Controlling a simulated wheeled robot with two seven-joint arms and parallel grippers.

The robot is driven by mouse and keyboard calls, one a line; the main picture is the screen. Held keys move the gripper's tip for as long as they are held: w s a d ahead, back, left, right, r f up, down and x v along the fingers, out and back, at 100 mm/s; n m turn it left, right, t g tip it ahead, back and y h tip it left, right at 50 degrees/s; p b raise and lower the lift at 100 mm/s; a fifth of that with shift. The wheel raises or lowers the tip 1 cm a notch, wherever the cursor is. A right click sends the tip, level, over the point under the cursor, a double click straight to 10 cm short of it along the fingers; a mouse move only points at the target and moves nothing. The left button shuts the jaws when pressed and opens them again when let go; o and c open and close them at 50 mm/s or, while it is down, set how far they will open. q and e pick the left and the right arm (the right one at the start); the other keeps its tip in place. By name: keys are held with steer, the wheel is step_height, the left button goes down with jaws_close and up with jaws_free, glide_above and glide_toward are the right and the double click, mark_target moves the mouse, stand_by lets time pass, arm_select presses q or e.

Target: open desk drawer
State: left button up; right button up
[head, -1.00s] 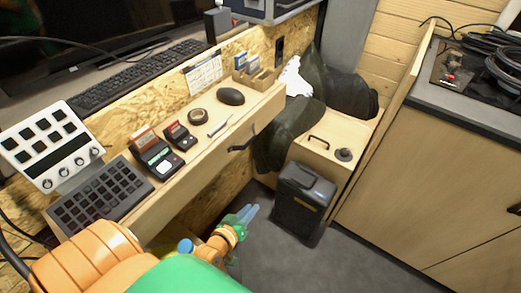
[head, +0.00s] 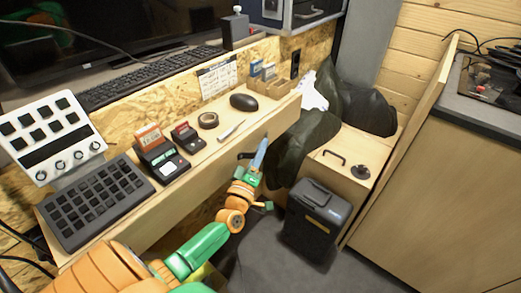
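The desk drawer's light wooden front (head: 225,168) runs along the front edge of the desk, and it looks closed. Its dark handle (head: 244,156) sits toward the right end of the front. My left gripper (head: 261,151) is at the handle, with its blue fingers pointing up along the handle's right side. The fingers overlap in this view, so I cannot tell whether they are apart or touch the handle. Part of the handle is hidden behind them. My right gripper is not in view.
On the desk are a keypad (head: 95,200), small card boxes (head: 160,155), a tape roll (head: 208,120) and a mouse (head: 243,102). A black bin (head: 316,215) stands on the floor right of my arm, by a wooden box (head: 352,160). Some grey floor is clear.

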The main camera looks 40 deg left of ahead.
arm_select(q)
jaws_close()
steer(key=shift+f, duration=0.1)
stand_by(1.2)
